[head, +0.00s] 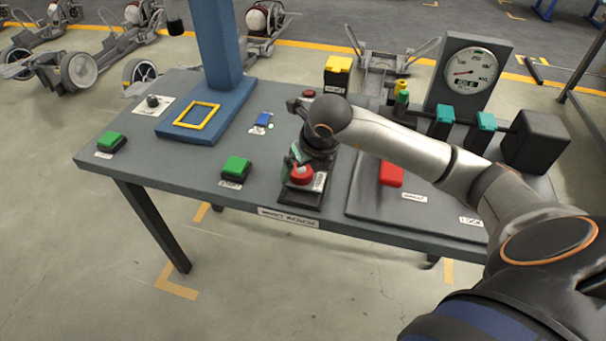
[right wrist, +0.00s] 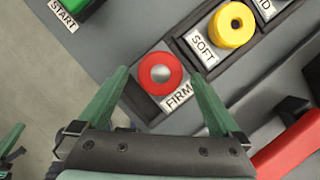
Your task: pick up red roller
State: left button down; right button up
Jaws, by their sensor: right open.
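The red roller (head: 302,176) sits in the front slot of a dark holder on the table. In the right wrist view the red roller (right wrist: 144,75) is a red ring with a grey centre, beside a FIRM label. My right gripper (head: 297,163) is over the holder, pointing down. In its wrist view the right gripper (right wrist: 160,76) is open, with a green finger on each side of the roller; contact is not visible. A green tip with dark parts (right wrist: 11,139) at the lower left edge looks like part of my left gripper.
A yellow roller (right wrist: 231,25) labelled SOFT is in the neighbouring slot. A green START button (head: 236,168) stands left of the holder, a red block (head: 391,174) to its right. A blue post (head: 216,45) and a gauge (head: 470,72) rise farther back.

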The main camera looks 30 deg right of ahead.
jog(key=shift+w+f, duration=0.1)
jog(key=shift+f, duration=0.2)
jog(key=shift+c, duration=0.4)
jog(key=c, duration=1.5)
jog(key=shift+r, duration=0.1)
grip_shut()
jog(key=shift+r, duration=0.1)
